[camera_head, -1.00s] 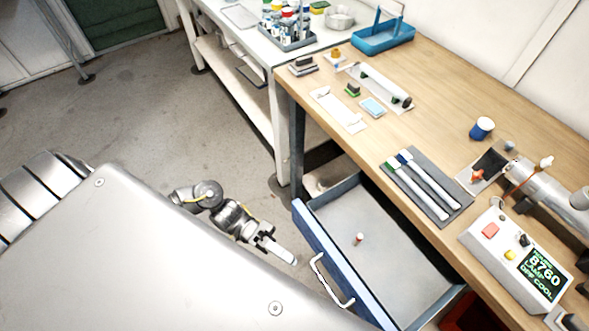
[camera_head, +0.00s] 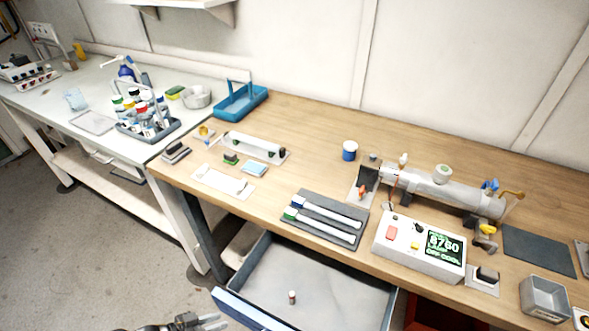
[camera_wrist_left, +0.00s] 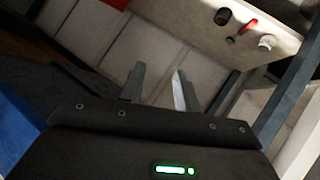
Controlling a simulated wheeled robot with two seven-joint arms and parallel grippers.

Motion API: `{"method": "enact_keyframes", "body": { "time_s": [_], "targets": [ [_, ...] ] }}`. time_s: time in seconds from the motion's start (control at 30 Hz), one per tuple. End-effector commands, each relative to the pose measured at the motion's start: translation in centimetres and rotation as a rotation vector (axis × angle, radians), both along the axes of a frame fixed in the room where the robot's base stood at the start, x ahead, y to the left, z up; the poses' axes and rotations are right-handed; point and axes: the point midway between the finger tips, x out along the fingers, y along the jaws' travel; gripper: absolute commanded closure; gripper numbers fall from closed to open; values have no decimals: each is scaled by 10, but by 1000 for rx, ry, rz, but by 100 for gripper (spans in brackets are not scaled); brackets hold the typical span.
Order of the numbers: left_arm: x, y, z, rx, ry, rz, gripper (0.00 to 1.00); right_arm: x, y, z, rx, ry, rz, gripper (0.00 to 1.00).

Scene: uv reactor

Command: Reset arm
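My left gripper (camera_head: 214,322) shows at the bottom edge of the head view, left of the open drawer (camera_head: 335,284) and below the bench top. In the left wrist view its two fingers (camera_wrist_left: 158,85) stand apart with nothing between them. Most of the left arm is cut off by the frame. My right gripper is in neither view.
The drawer sticks out from the wooden bench (camera_head: 310,130) and holds a small red-topped item (camera_head: 292,297). On the bench are a controller box (camera_head: 420,245), a tube reactor (camera_head: 440,190), a grey mat (camera_head: 325,217) with two lamps and a blue tray (camera_head: 240,103). Floor at left is clear.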

Motion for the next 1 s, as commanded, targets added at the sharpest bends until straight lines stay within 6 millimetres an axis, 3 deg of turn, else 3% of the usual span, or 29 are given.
{"method": "enact_keyframes", "body": {
  "time_s": [0.03,0.17,0.27,0.3,0.4,0.5,0.6,0.77,1.0],
  "targets": [
    [-2,19,-35,114,0,64,67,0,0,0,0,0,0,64],
    [-37,71,-121,431,64,181,67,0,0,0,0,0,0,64],
    [-94,98,-173,624,187,229,67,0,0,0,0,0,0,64],
    [-121,103,-190,683,246,240,67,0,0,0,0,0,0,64],
    [-188,103,-220,780,393,265,67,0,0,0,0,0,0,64],
    [-244,88,-236,809,512,296,67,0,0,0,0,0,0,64],
    [-278,65,-242,795,578,308,67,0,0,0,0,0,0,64],
    [-298,36,-244,760,611,306,67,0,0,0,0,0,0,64],
    [-301,35,-244,759,614,304,67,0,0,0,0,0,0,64]
  ]
}}
